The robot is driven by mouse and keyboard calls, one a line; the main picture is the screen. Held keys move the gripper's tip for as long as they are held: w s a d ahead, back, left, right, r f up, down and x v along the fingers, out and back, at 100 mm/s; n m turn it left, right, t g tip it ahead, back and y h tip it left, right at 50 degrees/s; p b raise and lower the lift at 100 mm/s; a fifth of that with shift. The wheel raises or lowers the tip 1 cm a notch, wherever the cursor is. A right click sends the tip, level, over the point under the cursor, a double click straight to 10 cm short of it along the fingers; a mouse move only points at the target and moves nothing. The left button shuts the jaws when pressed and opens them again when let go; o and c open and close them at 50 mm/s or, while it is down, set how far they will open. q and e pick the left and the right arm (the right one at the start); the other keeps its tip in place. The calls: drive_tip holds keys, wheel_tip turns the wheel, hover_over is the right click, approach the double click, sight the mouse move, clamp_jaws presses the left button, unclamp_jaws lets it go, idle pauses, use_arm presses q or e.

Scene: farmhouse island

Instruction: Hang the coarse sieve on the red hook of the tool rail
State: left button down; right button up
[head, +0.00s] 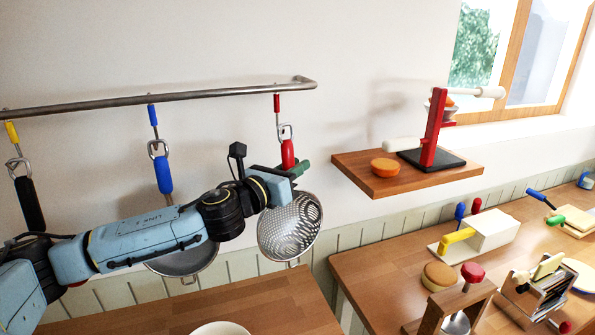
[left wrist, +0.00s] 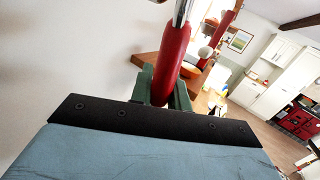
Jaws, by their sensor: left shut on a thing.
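The coarse sieve, with its perforated metal bowl (head: 290,226) and red handle (head: 288,152), hangs upright below the red hook (head: 277,103) at the right end of the tool rail (head: 180,97). The steel loop at the handle's top is at the hook's lower end; I cannot tell for sure whether it is around the hook. My left gripper (head: 296,169) is shut on the red handle, just above the bowl. In the left wrist view the handle (left wrist: 173,62) stands between the green fingers, with its metal end above. My right gripper is not in view.
A blue-handled sieve (head: 163,174) and a black-handled tool (head: 29,203) hang on the blue and yellow hooks. A wooden shelf (head: 385,184) with a red stand (head: 433,128) juts out right of the sieve. Wooden counters below hold a white bowl (head: 220,329) and several tools.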

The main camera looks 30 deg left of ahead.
use_arm(q)
drive_tip(key=shift+w+a, duration=1)
drive_tip(key=shift+a, duration=0.2)
drive_tip(key=shift+w+a+f, duration=0.3)
drive_tip(key=shift+a+f, duration=0.05)
drive_tip(key=shift+f, duration=0.2)
drive_tip(key=c, duration=1.7)
unclamp_jaws()
drive_tip(key=shift+c, duration=0.2)
drive_tip(key=o, duration=0.6)
drive_tip(key=shift+f, duration=0.1)
drive_tip(key=shift+s, duration=0.1)
